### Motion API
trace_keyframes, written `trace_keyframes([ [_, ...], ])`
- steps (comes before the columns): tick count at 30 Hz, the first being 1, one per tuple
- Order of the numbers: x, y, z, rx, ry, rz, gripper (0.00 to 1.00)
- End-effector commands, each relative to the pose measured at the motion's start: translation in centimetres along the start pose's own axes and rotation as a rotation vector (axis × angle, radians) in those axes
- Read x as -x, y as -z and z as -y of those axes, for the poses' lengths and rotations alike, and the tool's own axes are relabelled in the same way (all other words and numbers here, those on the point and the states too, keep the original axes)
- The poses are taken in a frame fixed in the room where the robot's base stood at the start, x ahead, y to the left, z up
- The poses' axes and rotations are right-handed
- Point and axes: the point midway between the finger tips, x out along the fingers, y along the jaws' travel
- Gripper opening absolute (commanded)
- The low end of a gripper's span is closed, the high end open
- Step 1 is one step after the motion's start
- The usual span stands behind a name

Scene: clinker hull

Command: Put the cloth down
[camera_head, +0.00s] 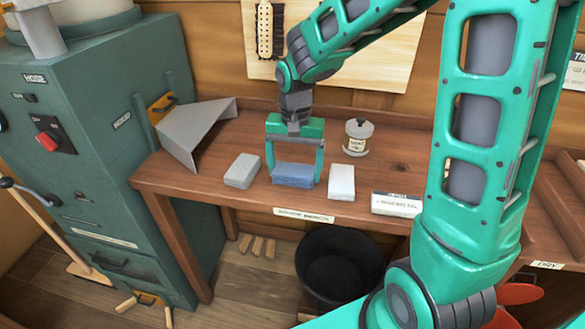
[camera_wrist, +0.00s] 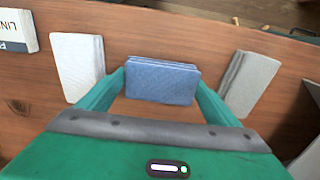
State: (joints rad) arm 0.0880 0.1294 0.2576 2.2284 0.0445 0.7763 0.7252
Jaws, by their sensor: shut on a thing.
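The folded blue cloth (camera_head: 294,175) is between the fingers of my gripper (camera_head: 294,165), low at the front part of the wooden bench (camera_head: 240,202). In the wrist view the blue cloth (camera_wrist: 162,80) sits between the two green fingertips, and my gripper (camera_wrist: 163,88) is shut on it. The cloth is level and close to the bench top. I cannot tell whether its underside touches the wood.
A grey folded cloth (camera_head: 242,170) lies left of the blue one, a white one (camera_head: 341,181) right. A lidded jar (camera_head: 357,137) stands behind. A linseed oil box (camera_head: 396,204) is further right, a bent grey sheet (camera_head: 190,135) left. A black bucket (camera_head: 340,268) stands below.

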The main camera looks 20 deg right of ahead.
Motion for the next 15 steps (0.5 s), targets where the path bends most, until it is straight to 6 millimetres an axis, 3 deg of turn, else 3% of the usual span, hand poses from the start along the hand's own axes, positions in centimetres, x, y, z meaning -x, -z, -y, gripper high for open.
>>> trace_keyframes([
  [5,-0.16,0.00,-0.02,0.000,0.000,0.001,0.53],
  [6,-0.17,0.00,-0.02,0.000,0.000,0.000,0.90],
  [7,-0.16,0.01,-0.02,0.000,0.000,0.000,0.97],
  [15,-0.03,0.02,-0.03,-0.001,0.000,0.000,1.00],
])
